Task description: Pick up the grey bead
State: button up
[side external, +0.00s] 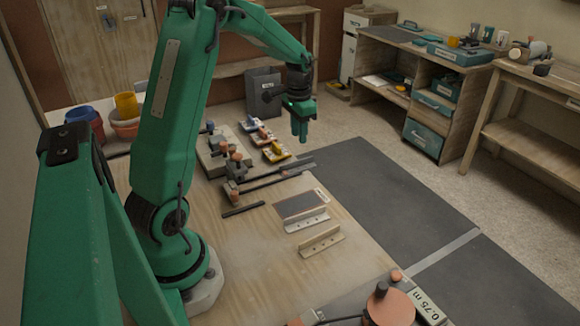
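My gripper (300,137) hangs at the end of the green arm, pointing down above the far right edge of the wooden table (265,250). Its fingers look close together, but they are too small to tell whether they are open or shut. I see nothing clearly held between them. I cannot make out a grey bead for certain in this view. Small white trays (276,153) with yellow and orange pieces sit on the table left of and below the gripper in the picture. Any bead among them is too small to tell.
Fixtures with orange and dark knobs (237,168) stand left of the trays. A dark plate (300,205) and light metal brackets (321,241) lie mid-table. A grey holder (263,92) stands behind. An orange round device (389,307) is at the front.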

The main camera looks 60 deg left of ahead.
aim_at(298, 167)
jog(key=shift+w+a+f, duration=0.1)
jog(key=shift+a+f, duration=1.2)
jog(key=shift+f, duration=0.1)
jog(key=shift+f, duration=0.1)
jog(key=shift+f, duration=1.2)
jog(key=shift+d+f, duration=0.1)
jog(key=shift+f, duration=0.05)
jog(key=shift+d+f, duration=0.15)
jog(key=shift+f, duration=2.3)
jog(key=shift+c, duration=0.4)
grip_shut()
